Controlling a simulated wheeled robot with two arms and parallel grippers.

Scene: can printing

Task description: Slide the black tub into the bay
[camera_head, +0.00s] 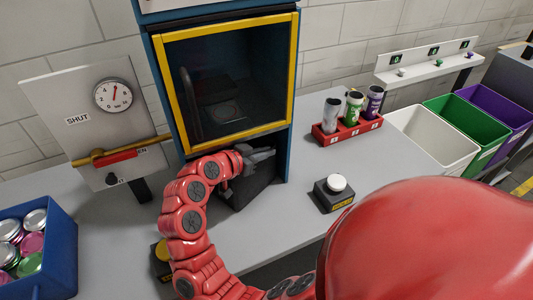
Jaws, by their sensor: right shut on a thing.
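The black tub (250,190) sits low at the front of the blue cabinet, below its yellow-framed window. The bay is the dark opening low in the cabinet (291,150); the tub and my arm hide most of it, so I cannot tell how deep the tub sits. My right gripper (262,155) is at the tub's upper edge, shut on the tub. My red right arm covers the tub's left side. My left gripper is not in view.
A black box with a white button (336,184) stands right of the tub. A red rack (346,131) holds three cans. White, green and purple bins (430,142) stand at right. A gauge panel (105,125) and a blue crate of cans (62,245) are at left.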

